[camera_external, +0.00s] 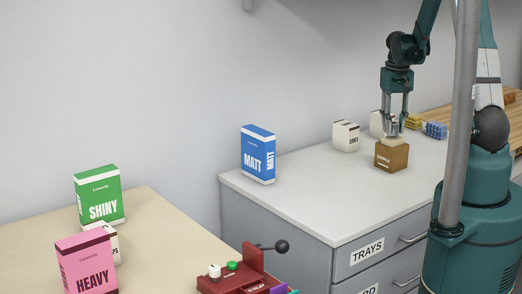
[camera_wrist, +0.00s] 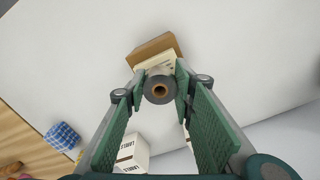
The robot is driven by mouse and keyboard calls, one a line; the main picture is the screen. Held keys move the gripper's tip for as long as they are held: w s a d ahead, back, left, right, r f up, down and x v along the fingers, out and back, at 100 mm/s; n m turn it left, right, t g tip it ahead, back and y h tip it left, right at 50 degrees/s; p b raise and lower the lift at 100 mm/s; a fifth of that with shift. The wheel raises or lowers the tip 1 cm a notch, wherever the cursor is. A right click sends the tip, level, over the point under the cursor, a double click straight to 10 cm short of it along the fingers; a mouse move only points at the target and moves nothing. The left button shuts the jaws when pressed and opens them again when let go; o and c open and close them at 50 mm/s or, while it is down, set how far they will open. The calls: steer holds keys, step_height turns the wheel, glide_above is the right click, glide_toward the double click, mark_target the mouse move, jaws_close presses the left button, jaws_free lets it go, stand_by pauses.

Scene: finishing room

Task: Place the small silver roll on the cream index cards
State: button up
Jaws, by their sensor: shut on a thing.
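In the external view my gripper (camera_external: 393,128) points down right over the brown box (camera_external: 391,156), whose front has a printed label. I cannot tell whether the roll touches the cards.
White boxes (camera_external: 345,136) stand behind on the grey counter (camera_external: 310,190); one shows in the wrist view (camera_wrist: 132,153). A blue patterned item (camera_external: 434,130) lies to the right. A blue MATT box (camera_external: 258,155) stands at the counter's left. The counter between is clear.

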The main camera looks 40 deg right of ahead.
mark_target(394, 123)
steer(key=shift+f, duration=0.6)
steer(key=shift+f, duration=0.2)
steer(key=o, duration=0.9)
steer(key=shift+r, duration=0.25)
steer(key=shift+r, duration=5.95)
